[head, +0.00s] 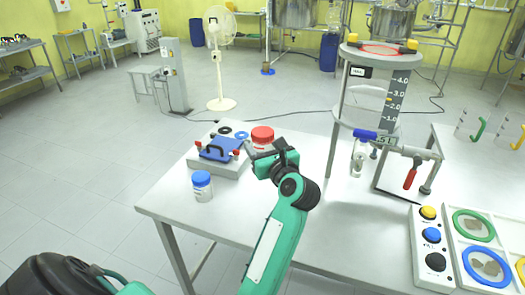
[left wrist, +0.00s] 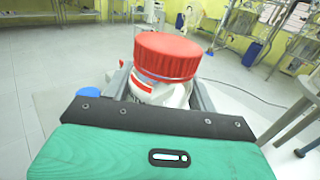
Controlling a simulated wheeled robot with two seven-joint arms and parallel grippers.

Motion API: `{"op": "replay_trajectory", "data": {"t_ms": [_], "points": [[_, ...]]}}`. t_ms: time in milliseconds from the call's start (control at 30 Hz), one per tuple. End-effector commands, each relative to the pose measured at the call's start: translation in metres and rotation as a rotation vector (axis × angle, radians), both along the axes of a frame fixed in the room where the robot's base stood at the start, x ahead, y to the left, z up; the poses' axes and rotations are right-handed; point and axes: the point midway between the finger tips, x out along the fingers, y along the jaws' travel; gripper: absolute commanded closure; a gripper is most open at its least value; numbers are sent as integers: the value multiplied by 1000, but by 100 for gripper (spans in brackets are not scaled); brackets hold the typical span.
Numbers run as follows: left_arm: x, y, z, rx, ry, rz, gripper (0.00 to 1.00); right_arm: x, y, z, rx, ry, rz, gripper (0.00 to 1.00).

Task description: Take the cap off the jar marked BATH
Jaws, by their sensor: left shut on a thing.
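A white jar with a wide red cap (head: 262,134) stands near the left end of the table, partly hidden behind my left gripper (head: 263,154). In the left wrist view the red cap (left wrist: 168,55) sits on the white jar body (left wrist: 160,91), which has a red-striped label. No marking is readable. The left gripper's fingers lie on both sides of the body below the cap, shut on the jar. The jar's base is hidden. A smaller white jar with a blue cap (head: 202,179) stands apart to the left. My right gripper is not in view.
A grey fixture (head: 226,166) with a blue clamp plate stands left of the red-capped jar. A reactor stand (head: 333,140) with a red-handled valve (head: 410,178) is to the right. A button box (head: 421,260) and ring panel are at front right. The middle front table is clear.

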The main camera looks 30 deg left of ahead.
Motion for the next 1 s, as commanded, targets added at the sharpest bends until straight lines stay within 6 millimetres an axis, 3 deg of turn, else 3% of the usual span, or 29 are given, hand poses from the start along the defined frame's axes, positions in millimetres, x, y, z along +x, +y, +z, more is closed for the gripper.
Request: {"op": "replay_trajectory", "data": {"t_ms": [67, 100, 300, 667, 833, 1000], "points": [[0, 0, 0, 1, -1, 0, 71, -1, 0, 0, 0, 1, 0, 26], [0, 0, 0, 1, -1, 0, 46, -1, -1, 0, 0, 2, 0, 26], [0, 0, 0, 1, -1, 0, 83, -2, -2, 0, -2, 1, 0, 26], [-1, -1, -3, 1, -1, -13, 83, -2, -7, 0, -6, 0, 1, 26], [-6, -9, -21, 1, 3, -104, 83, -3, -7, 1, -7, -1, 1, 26], [-19, -28, -51, 3, 5, -277, 83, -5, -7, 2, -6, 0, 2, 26]]}}
